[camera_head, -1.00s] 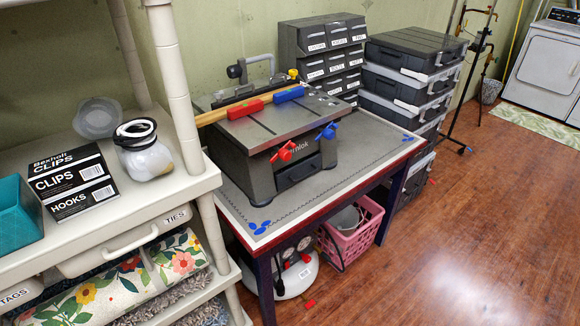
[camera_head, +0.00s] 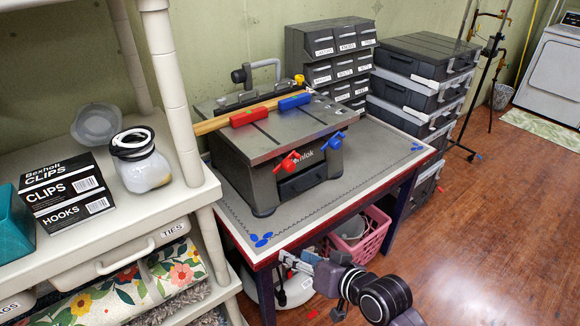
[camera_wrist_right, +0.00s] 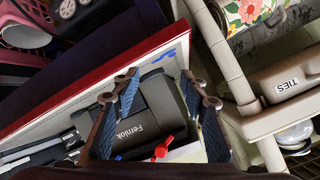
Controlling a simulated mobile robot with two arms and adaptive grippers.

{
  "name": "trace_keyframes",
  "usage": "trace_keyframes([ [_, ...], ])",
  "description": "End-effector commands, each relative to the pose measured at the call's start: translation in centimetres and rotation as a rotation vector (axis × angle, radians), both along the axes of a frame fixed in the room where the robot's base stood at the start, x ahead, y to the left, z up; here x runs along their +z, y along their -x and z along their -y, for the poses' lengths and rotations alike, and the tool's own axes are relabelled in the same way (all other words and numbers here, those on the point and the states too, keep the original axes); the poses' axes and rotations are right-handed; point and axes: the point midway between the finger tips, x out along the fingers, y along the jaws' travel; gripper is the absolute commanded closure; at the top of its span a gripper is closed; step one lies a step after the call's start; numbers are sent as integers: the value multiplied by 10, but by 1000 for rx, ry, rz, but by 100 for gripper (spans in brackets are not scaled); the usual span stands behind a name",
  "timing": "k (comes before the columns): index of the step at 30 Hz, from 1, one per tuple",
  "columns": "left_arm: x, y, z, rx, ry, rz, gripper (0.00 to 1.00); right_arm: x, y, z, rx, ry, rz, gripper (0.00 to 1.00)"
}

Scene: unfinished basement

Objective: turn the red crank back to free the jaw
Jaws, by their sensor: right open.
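The red crank (camera_head: 287,162) sits on the front of the dark grey bench machine (camera_head: 300,137), left of a blue crank (camera_head: 333,141). The red crank also shows in the wrist view (camera_wrist_right: 163,150), low between my fingers. On the machine's top, a red block (camera_head: 247,116) and a blue block (camera_head: 295,101) lie along a light wood strip (camera_head: 206,126). My right gripper (camera_head: 290,262) is open and empty, in front of the table's front edge, below and apart from the red crank. Its two blue-padded fingers stand apart in the wrist view (camera_wrist_right: 168,88). My left gripper is out of view.
The machine stands on a grey-topped table (camera_head: 375,150) with a red edge. A cream shelf (camera_head: 205,190) with a clips box (camera_head: 66,193) and jar (camera_head: 142,165) stands close at left. Drawers and stacked cases (camera_head: 415,85) are behind. Floor at right is clear.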

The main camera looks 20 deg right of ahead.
Motion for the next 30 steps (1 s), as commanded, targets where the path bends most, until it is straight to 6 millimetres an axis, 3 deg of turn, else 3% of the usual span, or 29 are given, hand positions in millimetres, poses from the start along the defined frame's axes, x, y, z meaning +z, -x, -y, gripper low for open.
trace_keyframes([
  [3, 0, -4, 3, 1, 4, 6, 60, 45, -50, 11, -73, -179, 141, 60],
  [6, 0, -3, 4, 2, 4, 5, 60, 81, -82, 27, -133, -328, 245, 60],
  [12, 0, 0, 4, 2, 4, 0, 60, 123, -113, 53, -203, -498, 360, 60],
  [17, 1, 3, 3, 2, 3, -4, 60, 131, -126, 55, -214, -526, 379, 60],
  [30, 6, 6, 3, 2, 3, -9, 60, 129, -183, 38, -212, -521, 376, 60],
])
